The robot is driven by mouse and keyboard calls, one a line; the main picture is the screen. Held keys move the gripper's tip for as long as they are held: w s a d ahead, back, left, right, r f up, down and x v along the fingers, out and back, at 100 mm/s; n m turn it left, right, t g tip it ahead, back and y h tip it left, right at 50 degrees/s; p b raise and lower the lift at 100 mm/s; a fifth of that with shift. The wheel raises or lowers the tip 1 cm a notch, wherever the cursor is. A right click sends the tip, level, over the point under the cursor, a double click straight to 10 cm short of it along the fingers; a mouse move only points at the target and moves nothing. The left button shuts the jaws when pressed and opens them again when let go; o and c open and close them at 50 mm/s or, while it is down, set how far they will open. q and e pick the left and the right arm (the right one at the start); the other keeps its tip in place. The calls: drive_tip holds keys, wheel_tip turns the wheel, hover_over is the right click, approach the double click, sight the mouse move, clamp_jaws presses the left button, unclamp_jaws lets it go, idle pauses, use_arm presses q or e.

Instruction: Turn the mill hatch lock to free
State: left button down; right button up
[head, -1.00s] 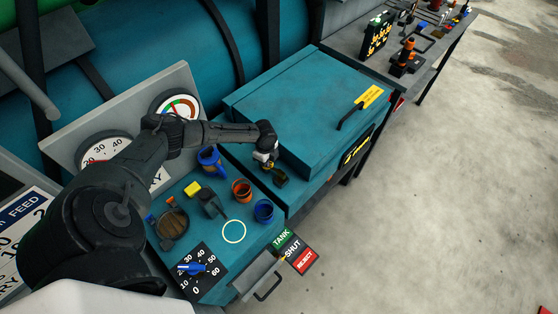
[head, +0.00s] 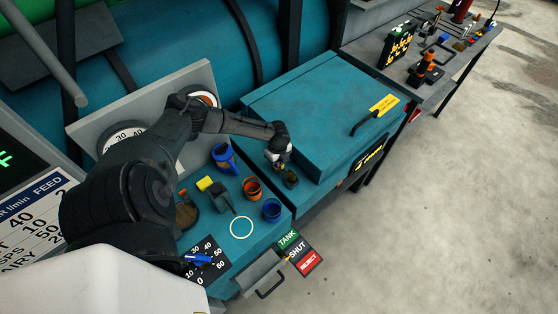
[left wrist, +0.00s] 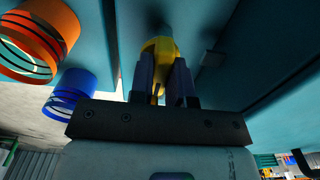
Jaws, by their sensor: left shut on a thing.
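The mill hatch (head: 320,105) is a large teal lid, down on its box, with a black bar handle and a yellow label. The hatch lock (head: 291,180) is a small dark and yellow knob at the near left side of the hatch. My left gripper (head: 281,165) reaches down to the lock. In the left wrist view, my left gripper (left wrist: 163,82) has its two fingers closed around the yellow part of the lock (left wrist: 160,48). The fingers and wrist hide much of the lock, so I cannot tell its turn position. My right gripper is not in view.
An orange cup (head: 252,188), a blue cup (head: 272,210) and a blue jug (head: 224,158) stand left of the lock. A yellow block (head: 204,184) and a grey scoop (head: 221,195) lie nearby. A tool bench (head: 450,55) stands beyond. The floor at right is clear.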

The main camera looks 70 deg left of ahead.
use_arm(q)
drive_tip(key=c, duration=1.1)
unclamp_jaws()
drive_tip(key=shift+r, duration=0.1)
wheel_tip(320, 180, up, 14)
drive_tip(key=shift+f, duration=0.15)
